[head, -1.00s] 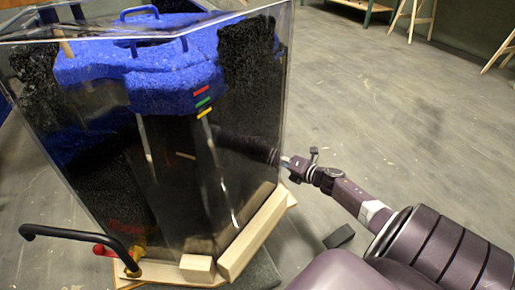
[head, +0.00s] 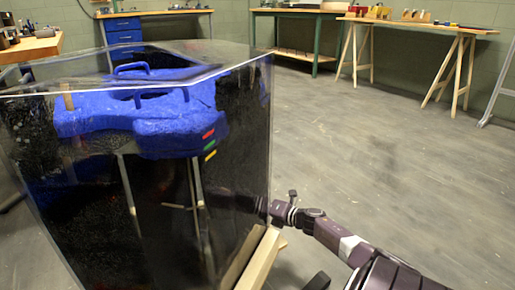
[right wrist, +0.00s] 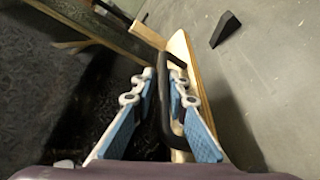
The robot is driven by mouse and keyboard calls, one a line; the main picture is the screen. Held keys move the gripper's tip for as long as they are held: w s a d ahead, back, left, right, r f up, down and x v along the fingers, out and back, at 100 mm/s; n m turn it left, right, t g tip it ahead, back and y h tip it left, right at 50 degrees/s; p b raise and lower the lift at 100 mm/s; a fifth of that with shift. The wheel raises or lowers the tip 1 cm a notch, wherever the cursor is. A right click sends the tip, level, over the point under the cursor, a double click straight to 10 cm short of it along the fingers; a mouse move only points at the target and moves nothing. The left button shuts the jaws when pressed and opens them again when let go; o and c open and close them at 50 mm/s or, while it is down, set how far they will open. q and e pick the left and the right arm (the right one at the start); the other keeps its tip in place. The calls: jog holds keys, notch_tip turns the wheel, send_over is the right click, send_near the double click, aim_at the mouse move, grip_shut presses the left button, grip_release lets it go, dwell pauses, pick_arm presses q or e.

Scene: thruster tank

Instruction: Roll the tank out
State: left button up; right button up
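The tank (head: 150,225) is a tall clear-walled box with dark sides, standing at the left of the head view. A blue float-like body (head: 140,120) with handles sits in its upper part. Pale wooden base rails (head: 258,262) run along its lower right edge. In the right wrist view, a black bar handle (right wrist: 166,100) rises beside the tank's wooden edge (right wrist: 182,50). My right gripper (right wrist: 163,80) has its blue-padded fingers on both sides of this handle; whether they press on it is unclear. In the head view the tank hides its fingertips. My left gripper is out of view.
A dark wedge (right wrist: 225,28) lies on the floor right of the base, apart from it. Open grey floor (head: 380,150) spreads to the right. A trestle table (head: 410,27), a green-legged bench (head: 296,14) and a blue drawer bench (head: 158,17) stand along the back.

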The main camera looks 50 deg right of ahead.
jog(key=shift+w+a, duration=0.4)
jog(key=shift+a, duration=0.3)
jog(key=shift+d, duration=0.1)
jog(key=shift+s+d, duration=0.15)
jog(key=shift+d, duration=0.15)
jog(key=shift+s+d, duration=0.1)
jog(key=shift+s, duration=0.35)
jog(key=v, duration=1.1)
jog(key=shift+r, duration=0.1)
jog(key=shift+s, duration=0.1)
